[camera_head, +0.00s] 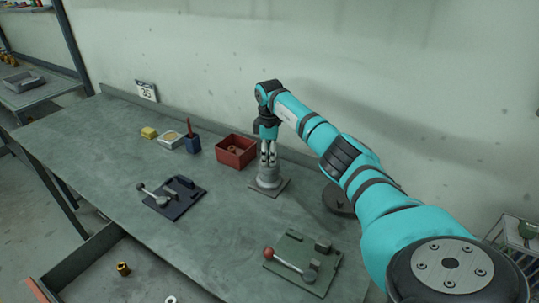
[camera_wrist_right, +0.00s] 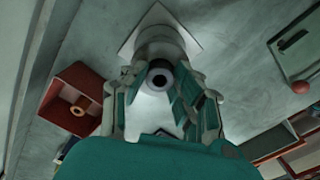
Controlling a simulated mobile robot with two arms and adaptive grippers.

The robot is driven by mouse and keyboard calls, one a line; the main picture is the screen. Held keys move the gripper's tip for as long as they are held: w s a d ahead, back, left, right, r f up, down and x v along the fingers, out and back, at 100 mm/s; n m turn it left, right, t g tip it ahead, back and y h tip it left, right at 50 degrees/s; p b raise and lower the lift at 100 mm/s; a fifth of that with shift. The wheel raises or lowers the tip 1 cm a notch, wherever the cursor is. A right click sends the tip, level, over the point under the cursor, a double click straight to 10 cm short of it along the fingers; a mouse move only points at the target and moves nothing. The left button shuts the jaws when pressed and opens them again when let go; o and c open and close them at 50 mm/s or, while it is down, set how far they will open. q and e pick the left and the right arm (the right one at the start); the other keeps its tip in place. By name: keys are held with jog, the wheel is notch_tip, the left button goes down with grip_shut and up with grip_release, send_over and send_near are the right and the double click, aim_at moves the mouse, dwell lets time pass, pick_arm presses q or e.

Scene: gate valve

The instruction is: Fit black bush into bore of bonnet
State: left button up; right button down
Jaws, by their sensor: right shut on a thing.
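My right gripper (camera_head: 268,162) points down over a grey round bonnet (camera_head: 268,179) on a square plate near the middle of the bench. In the right wrist view, my right gripper (camera_wrist_right: 160,85) is shut with a dark round piece with a hole, the black bush (camera_wrist_right: 160,77), between its fingertips. The pale bonnet (camera_wrist_right: 160,45) lies directly beyond the bush. The fingers hide most of the bush in the head view. I cannot tell whether the bush is inside the bore or only above it. My left gripper is not in view.
A red bin (camera_head: 236,151) with a brownish ring part stands left of the bonnet. A green fixture plate (camera_head: 302,264) with a red-knobbed lever lies in front, and a dark clamp fixture (camera_head: 172,195) lies to the left. A dark disc (camera_head: 338,198) lies behind my right arm. Bare bench lies between these.

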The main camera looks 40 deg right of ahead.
aim_at(269, 157)
jog(key=c, duration=1)
grip_release()
jog(key=shift+f, duration=0.1)
notch_tip(269, 157, up, 12)
jog(key=shift+r+b, duration=0.2)
jog(key=shift+b, duration=0.8)
